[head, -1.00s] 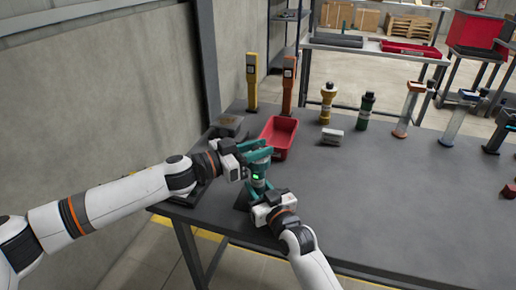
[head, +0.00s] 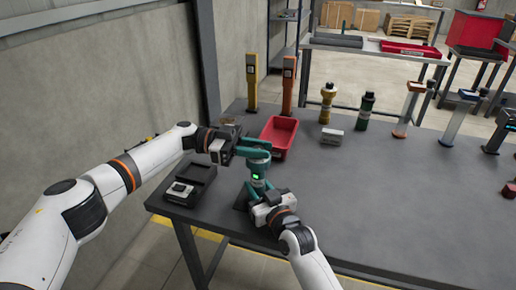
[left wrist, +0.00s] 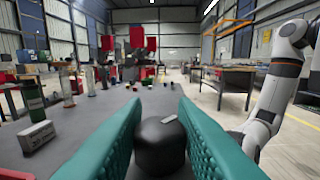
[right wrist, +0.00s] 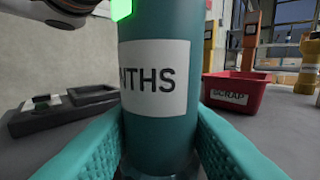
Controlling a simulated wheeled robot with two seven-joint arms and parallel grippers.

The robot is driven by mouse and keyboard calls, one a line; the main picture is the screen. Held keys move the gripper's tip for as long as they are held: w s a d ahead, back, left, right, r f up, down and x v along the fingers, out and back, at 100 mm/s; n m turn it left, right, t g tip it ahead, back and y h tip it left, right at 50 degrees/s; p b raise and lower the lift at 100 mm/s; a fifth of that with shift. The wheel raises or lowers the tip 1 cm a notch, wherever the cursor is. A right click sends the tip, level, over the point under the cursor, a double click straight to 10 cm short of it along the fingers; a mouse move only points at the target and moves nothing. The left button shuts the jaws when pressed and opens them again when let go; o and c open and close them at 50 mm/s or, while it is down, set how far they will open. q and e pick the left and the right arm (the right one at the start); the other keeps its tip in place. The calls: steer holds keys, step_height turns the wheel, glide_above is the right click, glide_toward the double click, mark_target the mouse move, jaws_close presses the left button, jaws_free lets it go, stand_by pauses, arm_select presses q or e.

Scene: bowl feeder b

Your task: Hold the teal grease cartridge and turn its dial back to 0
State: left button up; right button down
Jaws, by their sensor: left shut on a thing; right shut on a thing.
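The teal grease cartridge (head: 259,169) stands upright near the table's front left part, with a lit green display on its side. My left gripper (head: 262,148) is at its top, shut on the dark round dial (left wrist: 160,147), which shows between the teal fingers in the left wrist view. My right gripper (head: 262,192) is lower, shut around the cartridge body. In the right wrist view the cartridge (right wrist: 158,110) fills the middle, with a white label ending in "NTHS". The dial's markings are not readable.
A dark tray (head: 207,191) with a small device lies left of the cartridge. A red scrap bin (head: 290,139) stands close behind it. Yellow (head: 252,84) and orange (head: 288,86) posts stand at the back. Several bottles and dispensers line the back right. The table's middle right is clear.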

arm_select(q)
steer(key=shift+f+m+g, duration=0.1)
steer(key=shift+m+g, duration=0.2)
steer(key=shift+g, duration=0.1)
steer(key=o, duration=1)
steer(key=shift+s, duration=0.1)
steer(key=shift+v, duration=3.75)
